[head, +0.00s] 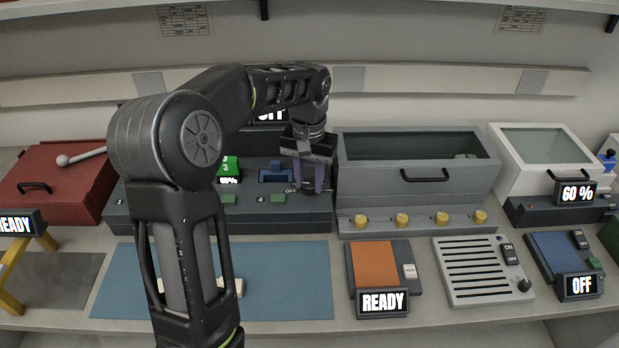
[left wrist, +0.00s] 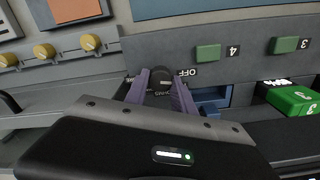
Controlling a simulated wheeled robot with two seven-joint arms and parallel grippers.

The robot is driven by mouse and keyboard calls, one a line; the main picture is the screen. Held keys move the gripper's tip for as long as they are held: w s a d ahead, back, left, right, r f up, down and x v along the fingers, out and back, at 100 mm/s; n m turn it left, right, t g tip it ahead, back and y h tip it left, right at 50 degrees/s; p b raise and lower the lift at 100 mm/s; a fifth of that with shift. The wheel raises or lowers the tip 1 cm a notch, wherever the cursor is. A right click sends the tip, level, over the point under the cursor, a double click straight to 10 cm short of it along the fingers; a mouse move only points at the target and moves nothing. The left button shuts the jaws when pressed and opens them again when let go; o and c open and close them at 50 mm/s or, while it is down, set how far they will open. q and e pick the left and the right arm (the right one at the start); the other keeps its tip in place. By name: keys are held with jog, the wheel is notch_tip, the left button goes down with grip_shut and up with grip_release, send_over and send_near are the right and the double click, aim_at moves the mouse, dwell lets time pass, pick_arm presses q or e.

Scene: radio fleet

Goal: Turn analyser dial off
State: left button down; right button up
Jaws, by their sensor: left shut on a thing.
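The analyser (head: 240,218) is a wide blue-grey unit at the back of the bench, with a display reading OFF (head: 270,117) above it. My left gripper (head: 308,188) reaches down to the right end of its front, beside a small OFF label. In the left wrist view the dark round dial (left wrist: 162,75) sits between the purple fingers of my left gripper (left wrist: 163,88), which are shut on it. An OFF label (left wrist: 187,72) is beside the dial. In the head view the fingers largely hide the dial. My right gripper is in neither view.
A grey bin with a glass lid (head: 415,175) and several yellow knobs stands close right of the analyser. A green block (head: 229,166) and a blue piece (head: 275,173) sit in its slots. A blue mat (head: 280,280) and an orange-topped READY unit (head: 375,263) lie in front.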

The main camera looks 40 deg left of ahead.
aim_at(309, 183)
pick_arm(q)
jog(key=shift+n, duration=1.2)
jog(key=c, duration=1.1)
grip_release()
jog(key=shift+o, duration=0.2)
jog(key=shift+r, duration=3.95)
